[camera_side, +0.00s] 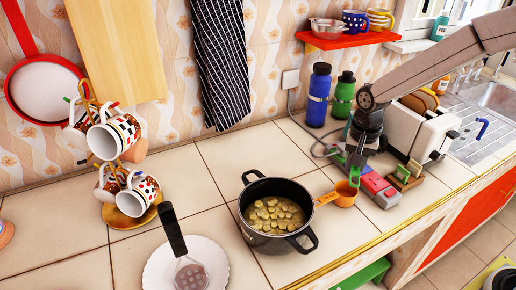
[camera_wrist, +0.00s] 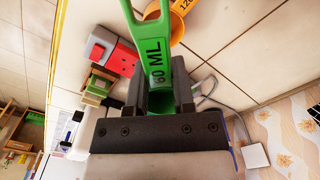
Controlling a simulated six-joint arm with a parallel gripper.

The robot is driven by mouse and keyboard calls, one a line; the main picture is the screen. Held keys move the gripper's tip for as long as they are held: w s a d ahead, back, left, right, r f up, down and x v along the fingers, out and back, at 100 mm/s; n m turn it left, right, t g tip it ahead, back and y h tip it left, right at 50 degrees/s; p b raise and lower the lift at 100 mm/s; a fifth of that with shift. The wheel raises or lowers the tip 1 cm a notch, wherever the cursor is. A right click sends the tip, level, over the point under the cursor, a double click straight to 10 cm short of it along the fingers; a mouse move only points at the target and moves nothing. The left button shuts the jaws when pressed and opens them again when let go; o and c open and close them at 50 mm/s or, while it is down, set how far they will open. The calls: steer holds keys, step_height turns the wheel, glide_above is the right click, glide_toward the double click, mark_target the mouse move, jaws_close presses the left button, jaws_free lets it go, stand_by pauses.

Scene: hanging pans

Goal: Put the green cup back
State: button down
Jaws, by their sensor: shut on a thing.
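The green cup, a measuring cup marked 60 ML, shows mainly as its long handle (camera_wrist: 155,62) in the wrist view. My gripper (camera_wrist: 161,88) is shut on this handle, with one dark finger on each side. Some green shows between the fingers, but the bowl is mostly hidden. In the side view my gripper (camera_side: 356,160) is low over the counter, right of the pot, with a little green (camera_side: 354,176) below it. An orange measuring cup (camera_side: 345,194) is close by; it also shows in the wrist view (camera_wrist: 177,30). I cannot tell whether the two cups touch.
A black pot (camera_side: 262,229) of food stands left of the orange cup. Red and grey blocks (camera_side: 378,189) and a toaster (camera_side: 415,130) are right of my gripper. Blue (camera_side: 318,97) and green (camera_side: 343,95) bottles stand behind. A mug rack (camera_side: 125,205) is left.

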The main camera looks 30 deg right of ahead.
steer(key=w+f, duration=0.3)
steer(key=w, duration=0.4)
glide_above(318, 178)
steer(key=s, duration=0.1)
step_height(318, 178, down, 5)
steer(key=shift+s+r, duration=0.1)
steer(key=shift+r, duration=0.05)
steer(key=shift+w+f, duration=0.3)
steer(key=shift+w+f, duration=0.2)
steer(key=shift+f, duration=1.6)
steer(key=shift+f, duration=0.15)
steer(key=shift+c, duration=2.3)
jaws_free()
